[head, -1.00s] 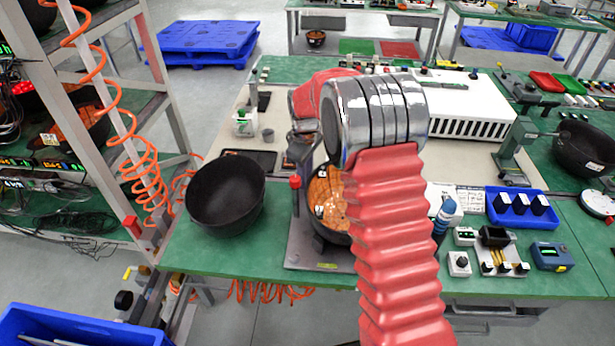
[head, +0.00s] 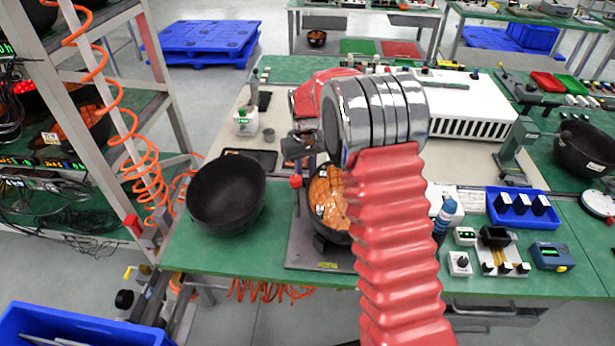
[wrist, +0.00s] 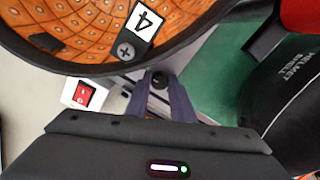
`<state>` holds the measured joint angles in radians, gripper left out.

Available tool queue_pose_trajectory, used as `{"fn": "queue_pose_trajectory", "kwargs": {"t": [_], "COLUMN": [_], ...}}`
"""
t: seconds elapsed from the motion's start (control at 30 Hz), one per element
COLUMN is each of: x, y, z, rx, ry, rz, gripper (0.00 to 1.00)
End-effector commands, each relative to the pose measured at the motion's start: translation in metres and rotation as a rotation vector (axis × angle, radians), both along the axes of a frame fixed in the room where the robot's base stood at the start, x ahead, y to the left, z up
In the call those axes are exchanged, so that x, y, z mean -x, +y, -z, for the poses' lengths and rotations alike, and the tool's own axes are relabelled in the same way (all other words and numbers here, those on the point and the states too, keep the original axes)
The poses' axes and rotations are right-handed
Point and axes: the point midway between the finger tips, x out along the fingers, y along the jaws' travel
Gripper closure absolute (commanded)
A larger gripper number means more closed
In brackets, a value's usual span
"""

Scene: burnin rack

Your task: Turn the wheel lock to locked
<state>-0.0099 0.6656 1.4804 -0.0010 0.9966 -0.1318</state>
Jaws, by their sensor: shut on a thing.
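In the wrist view, the two dark fingers of my gripper (wrist: 160,84) close around a small dark round knob (wrist: 159,79), which seems to be the wheel lock. No marking on it can be read, so its setting cannot be told. In the head view, my gripper (head: 298,150) is at the left of my red arm, above the fixture plate (head: 300,240) that bears the orange-lined bowl (head: 327,200). The knob is hidden there.
A red-tipped post (head: 295,182) rises close below my gripper. A white box with a red switch (wrist: 84,95) lies near the fingers. A white vented unit (head: 470,105) stands behind my arm.

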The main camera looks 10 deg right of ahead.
Motion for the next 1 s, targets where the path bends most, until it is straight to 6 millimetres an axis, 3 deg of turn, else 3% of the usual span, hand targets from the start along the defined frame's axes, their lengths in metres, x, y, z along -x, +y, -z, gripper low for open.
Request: {"fn": "queue_pose_trajectory", "kwargs": {"t": [0.47, 0.5, 0.73, 1.0], "x": [-0.0001, -0.0001, -0.0002, -0.0004], "y": [0.0036, 0.0035, 0.0014, 0.0002], "z": [0.0013, 0.0012, 0.0006, -0.0007], "rx": [-0.005, -0.005, -0.003, -0.001], "ry": [0.000, 0.000, -0.001, -0.001], "rz": [0.019, 0.019, 0.019, 0.020], "gripper": [1.00, 0.76, 0.60, 0.60]}}
